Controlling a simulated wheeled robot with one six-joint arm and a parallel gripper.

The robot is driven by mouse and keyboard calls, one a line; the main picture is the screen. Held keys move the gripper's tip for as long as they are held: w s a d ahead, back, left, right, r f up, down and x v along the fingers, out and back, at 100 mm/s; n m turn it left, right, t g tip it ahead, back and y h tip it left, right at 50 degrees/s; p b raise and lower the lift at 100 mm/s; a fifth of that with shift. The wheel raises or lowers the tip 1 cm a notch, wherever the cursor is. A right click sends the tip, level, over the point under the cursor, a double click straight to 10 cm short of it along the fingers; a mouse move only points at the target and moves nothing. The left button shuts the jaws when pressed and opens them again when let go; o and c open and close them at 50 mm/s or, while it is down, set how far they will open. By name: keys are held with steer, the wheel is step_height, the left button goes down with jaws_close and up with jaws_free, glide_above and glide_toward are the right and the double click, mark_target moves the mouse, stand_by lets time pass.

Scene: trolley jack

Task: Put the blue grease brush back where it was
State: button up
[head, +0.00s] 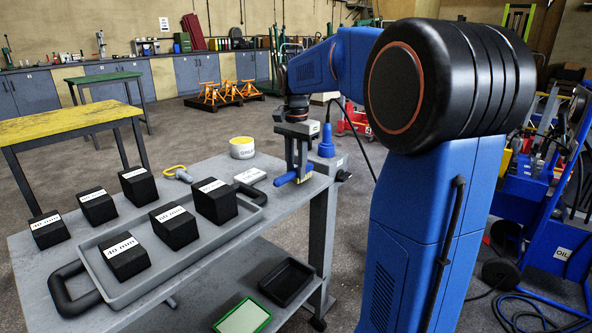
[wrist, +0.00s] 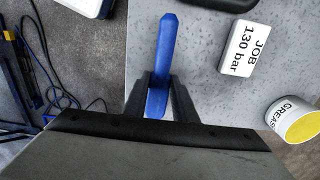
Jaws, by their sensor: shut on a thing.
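The blue grease brush (wrist: 166,45) is between the fingers of my gripper (wrist: 159,100) in the wrist view, its rounded blue end pointing up the picture. In the head view my gripper (head: 299,165) points down at the right end of the grey trolley top (head: 210,262). It is shut on the brush, which shows as a blue bar (head: 294,178) at the fingertips, close above or at the surface; I cannot tell whether it touches. The bristles are not clear. A yellow-and-white grease tin (head: 242,147) stands left of the gripper; it also shows in the wrist view (wrist: 296,120).
A white block labelled "JOB 130 bar" (wrist: 238,47) lies near the brush. A blue conical thing (head: 326,141) stands right of the gripper. A grey tray (head: 150,278) holds several labelled black blocks (head: 216,202). A yellow-handled tool (head: 177,172) lies behind.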

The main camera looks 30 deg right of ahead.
mark_target(296, 171)
steer(key=shift+f, duration=0.45)
steer(key=shift+f, duration=0.1)
steer(key=o, duration=0.9)
steer(key=shift+o, duration=0.2)
step_height(296, 171, up, 12)
steer(key=s+a+f+n+t, duration=0.1)
steer(key=s+a+f+n, duration=0.3)
steer(key=s+f, duration=0.3)
steer(key=s+a+f+n+t, duration=0.2)
steer(key=s+a+f+n, duration=0.2)
steer(key=s+f, duration=0.3)
steer(key=s+a+f+n+t, duration=0.1)
steer(key=s+a+f+n, duration=0.4)
steer(key=s, duration=1)
step_height(296, 171, down, 2)
steer(key=shift+f+n+t, duration=0.15)
steer(key=shift+n+t, duration=0.25)
steer(key=shift+n, duration=0.1)
